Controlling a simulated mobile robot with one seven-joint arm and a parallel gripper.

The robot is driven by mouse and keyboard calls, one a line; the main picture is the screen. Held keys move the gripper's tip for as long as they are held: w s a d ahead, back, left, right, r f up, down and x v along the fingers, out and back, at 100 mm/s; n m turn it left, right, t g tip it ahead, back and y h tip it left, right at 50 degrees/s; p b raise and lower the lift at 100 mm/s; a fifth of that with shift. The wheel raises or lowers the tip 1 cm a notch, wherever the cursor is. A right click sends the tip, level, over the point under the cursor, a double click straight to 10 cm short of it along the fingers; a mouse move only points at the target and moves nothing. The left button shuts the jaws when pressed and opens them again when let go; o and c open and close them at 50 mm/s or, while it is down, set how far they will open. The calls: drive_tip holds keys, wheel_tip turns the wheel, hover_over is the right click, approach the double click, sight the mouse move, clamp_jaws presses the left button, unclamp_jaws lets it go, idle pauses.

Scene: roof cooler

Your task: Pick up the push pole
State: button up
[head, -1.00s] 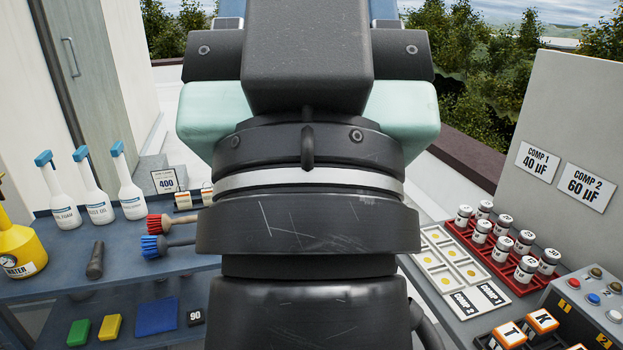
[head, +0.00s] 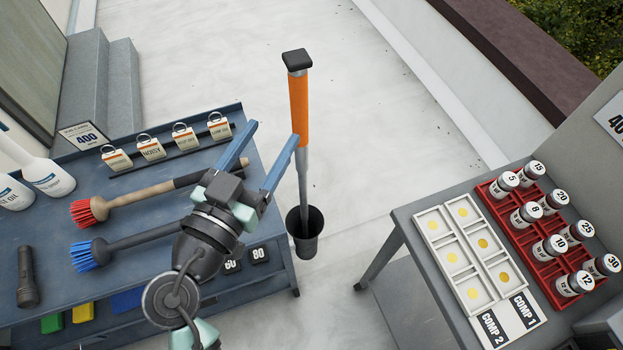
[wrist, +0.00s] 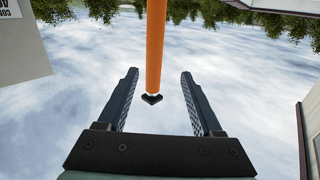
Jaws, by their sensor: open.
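The push pole (head: 299,110) stands nearly upright in a black cup-like holder (head: 306,238) on the pale floor, between the two tables. It has a black cap, an orange grip and a grey shaft. My gripper (head: 275,133) is open, with blue fingers, just left of the pole. In the head view its right fingertip overlaps the pole near the lower end of the orange part. In the wrist view the orange grip (wrist: 156,45) shows between the two fingers (wrist: 158,75), with a gap on each side. I cannot tell how far beyond the fingertips it is.
The left blue table (head: 130,235) carries a red brush (head: 90,211), a blue brush (head: 88,255), bottles, a flashlight (head: 27,278) and several tagged padlocks. The right grey table (head: 425,215) carries a white tray and a red rack (head: 545,262) of canisters. Floor behind the pole is clear.

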sight(294, 111)
drive_tip(key=p+x, duration=0.1)
drive_tip(key=x, duration=0.1)
drive_tip(key=p+x, duration=0.1)
drive_tip(key=x, duration=0.1)
drive_tip(key=p+x, duration=0.1)
drive_tip(key=x, duration=0.1)
drive_tip(key=shift+d+f, duration=0.3)
drive_tip(key=shift+f, duration=0.05)
drive_tip(key=p+x, duration=0.3)
drive_tip(key=x, duration=0.2)
drive_tip(key=shift+s+d, duration=0.15)
drive_tip(key=shift+d, duration=0.05)
drive_tip(key=shift+w+d+f+p, duration=0.1)
drive_tip(key=shift+w+d+p, duration=0.1)
drive_tip(key=shift+w+p, duration=0.15)
clamp_jaws()
idle(0.7)
